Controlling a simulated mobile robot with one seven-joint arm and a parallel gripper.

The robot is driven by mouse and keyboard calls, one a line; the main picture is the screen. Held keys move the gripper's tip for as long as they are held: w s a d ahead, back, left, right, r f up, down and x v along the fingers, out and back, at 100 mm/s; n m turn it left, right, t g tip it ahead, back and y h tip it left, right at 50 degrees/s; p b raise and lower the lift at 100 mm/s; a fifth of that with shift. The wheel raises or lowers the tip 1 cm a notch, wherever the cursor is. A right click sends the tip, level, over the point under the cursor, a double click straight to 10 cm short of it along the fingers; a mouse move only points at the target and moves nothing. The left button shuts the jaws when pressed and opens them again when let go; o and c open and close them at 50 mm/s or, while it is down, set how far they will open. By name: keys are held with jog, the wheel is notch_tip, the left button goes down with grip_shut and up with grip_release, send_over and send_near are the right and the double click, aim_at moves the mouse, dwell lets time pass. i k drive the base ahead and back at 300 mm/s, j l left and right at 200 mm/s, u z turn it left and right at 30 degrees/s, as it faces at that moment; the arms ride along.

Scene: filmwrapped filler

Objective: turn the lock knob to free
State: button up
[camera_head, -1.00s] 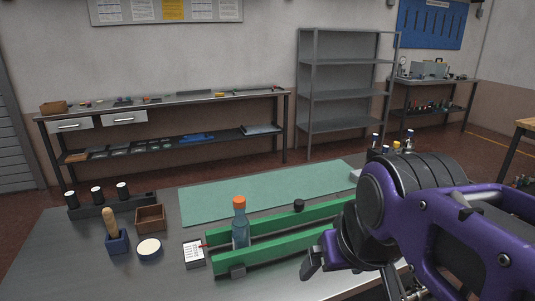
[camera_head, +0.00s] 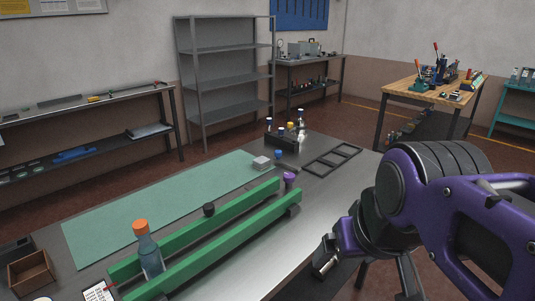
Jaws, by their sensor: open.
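Two parallel green rails (camera_head: 225,240) run across the grey workbench, with a bottle (camera_head: 149,250) with an orange cap standing between them at the near left end. A black round knob (camera_head: 209,209) sits at the back rail. A purple knob-like piece (camera_head: 290,179) stands at the rails' far right end. I cannot tell which of these is the lock knob, nor how it is turned. My gripper (camera_head: 327,256) is open and empty at the bench's right front edge, to the right of the rails and apart from both pieces. My purple arm hides part of the right side.
A green mat (camera_head: 150,205) lies behind the rails. A black rack with small bottles (camera_head: 287,139), an empty dark frame (camera_head: 332,160) and a small grey block (camera_head: 262,162) are at the bench's far end. A wooden box (camera_head: 31,272) is at left. Bare metal lies right of the rails.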

aim_at(289, 177)
jog(key=i+l+u, duration=0.1)
jog(key=l, duration=0.25)
jog(key=i+l+u, duration=0.1)
jog(key=i+l, duration=0.2)
jog(key=i+l+u, duration=0.1)
jog(key=l, duration=0.4)
jog(key=i, duration=0.05)
